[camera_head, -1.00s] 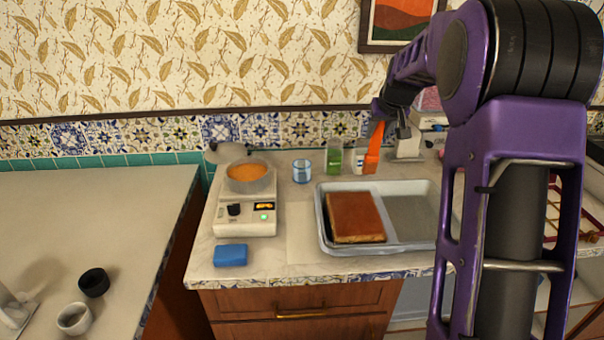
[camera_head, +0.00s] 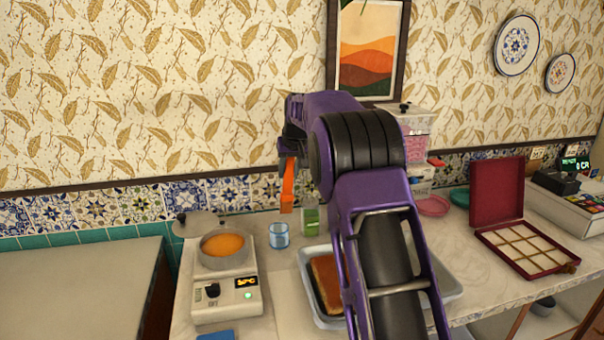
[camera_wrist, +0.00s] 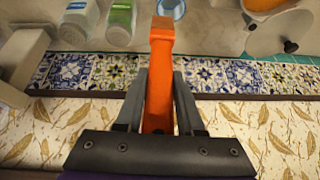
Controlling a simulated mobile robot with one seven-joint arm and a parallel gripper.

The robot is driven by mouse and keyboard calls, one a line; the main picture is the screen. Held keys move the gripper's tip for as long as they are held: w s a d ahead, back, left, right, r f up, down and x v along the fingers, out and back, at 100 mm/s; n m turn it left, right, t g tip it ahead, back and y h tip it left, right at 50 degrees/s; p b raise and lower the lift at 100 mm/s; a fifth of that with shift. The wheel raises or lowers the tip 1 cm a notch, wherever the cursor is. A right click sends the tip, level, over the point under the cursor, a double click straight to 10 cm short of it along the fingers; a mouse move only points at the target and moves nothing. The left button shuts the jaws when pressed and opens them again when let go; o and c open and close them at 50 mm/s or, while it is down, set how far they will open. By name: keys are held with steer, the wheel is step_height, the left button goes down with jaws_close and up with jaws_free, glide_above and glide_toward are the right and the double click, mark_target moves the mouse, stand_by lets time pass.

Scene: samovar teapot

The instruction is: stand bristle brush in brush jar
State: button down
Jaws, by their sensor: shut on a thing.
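My gripper (camera_head: 290,158) is shut on an orange bar-shaped thing, which I take to be the bristle brush (camera_head: 287,188). It hangs upright below the gripper, above the counter. In the wrist view the brush (camera_wrist: 159,70) sits between the two fingers (camera_wrist: 159,100), its free end toward the top of the picture; bristles cannot be made out. A small clear blue jar (camera_head: 279,236), likely the brush jar, stands on the counter below and slightly left of the brush. Its rim also shows in the wrist view (camera_wrist: 173,8), just beyond the brush end. They look apart.
A green-filled jar (camera_head: 311,218) stands right of the blue jar. A pot of orange contents (camera_head: 224,258) sits on a white heater (camera_head: 235,303) to the left. A metal tray (camera_head: 312,308) with a brown slab is in front. The tiled wall is close behind.

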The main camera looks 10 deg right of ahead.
mark_target(281, 193)
steer(key=shift+w+a+f, duration=0.1)
steer(key=shift+w+a, duration=0.75)
steer(key=shift+a, duration=0.25)
steer(key=shift+f+b, duration=0.75)
steer(key=shift+f, duration=2.85)
steer(key=shift+f+b, duration=0.9)
steer(key=shift+f, duration=0.85)
steer(key=shift+c, duration=2.2)
jaws_free()
